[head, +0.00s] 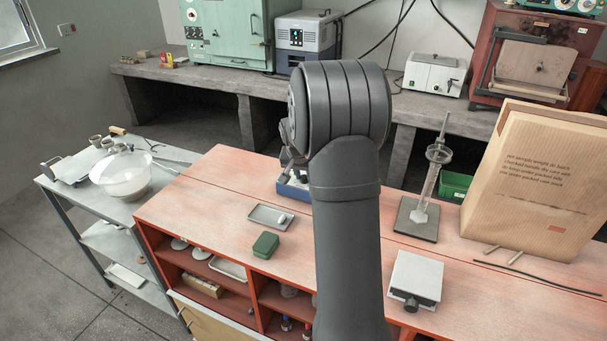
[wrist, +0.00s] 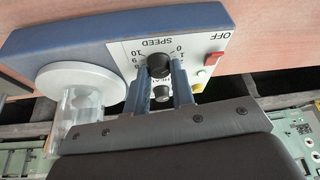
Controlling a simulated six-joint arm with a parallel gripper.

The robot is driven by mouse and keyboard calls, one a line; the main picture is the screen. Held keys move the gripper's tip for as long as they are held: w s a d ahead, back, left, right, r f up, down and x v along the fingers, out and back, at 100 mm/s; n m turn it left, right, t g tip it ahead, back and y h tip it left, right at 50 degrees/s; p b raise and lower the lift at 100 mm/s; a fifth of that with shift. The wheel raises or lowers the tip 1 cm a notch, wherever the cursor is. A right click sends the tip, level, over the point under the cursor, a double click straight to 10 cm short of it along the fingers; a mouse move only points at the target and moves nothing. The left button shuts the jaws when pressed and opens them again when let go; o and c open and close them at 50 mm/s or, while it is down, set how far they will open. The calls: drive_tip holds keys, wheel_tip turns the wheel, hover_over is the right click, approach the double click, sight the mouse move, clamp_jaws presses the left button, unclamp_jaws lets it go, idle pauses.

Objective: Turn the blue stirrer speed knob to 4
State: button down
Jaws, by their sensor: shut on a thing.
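The blue stirrer (wrist: 65,30) fills the upper part of the wrist view, its white front panel (wrist: 194,42) appearing upside down. The black speed knob (wrist: 158,64) sits under the word SPEED, with numbers around it, among them 0, 1, 8, 9 and 10. My gripper (wrist: 159,67) is shut on this knob, one finger on each side. I cannot make out where its pointer stands. A second dark knob (wrist: 161,93) lies between the fingers, closer to my palm. In the head view, my arm hides most of the stirrer (head: 291,191) and the gripper's fingertips.
A red switch (wrist: 211,59) and a yellow part (wrist: 198,88) are beside the fingers. A white round plate (wrist: 105,79) and clear glass (wrist: 82,108) lie left. On the bench, a grey tray (head: 259,222), green box (head: 265,245) and white device (head: 416,276) stand around my arm.

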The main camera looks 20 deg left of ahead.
drive_tip(key=shift+m, duration=0.3)
drive_tip(key=m+h, duration=0.2)
drive_tip(key=m, duration=0.2)
drive_tip(key=shift+a, duration=0.2)
drive_tip(key=m, duration=0.2)
drive_tip(key=m+g+h, duration=0.1)
drive_tip(key=m, duration=0.2)
drive_tip(key=shift+a+h, duration=0.1)
drive_tip(key=shift+h, duration=0.2)
drive_tip(key=m+g, duration=0.1)
drive_tip(key=m, duration=0.1)
drive_tip(key=m+h, duration=0.1)
drive_tip(key=m, duration=0.2)
drive_tip(key=shift+w+a+m+g, duration=0.2)
drive_tip(key=shift+m+g, duration=0.1)
drive_tip(key=shift+g, duration=0.1)
drive_tip(key=shift+w+m+g+h, duration=0.1)
drive_tip(key=shift+m+g+h, duration=0.45)
drive_tip(key=shift+m, duration=1.65)
drive_tip(key=shift+g+y, duration=0.25)
drive_tip(key=shift+g, duration=0.1)
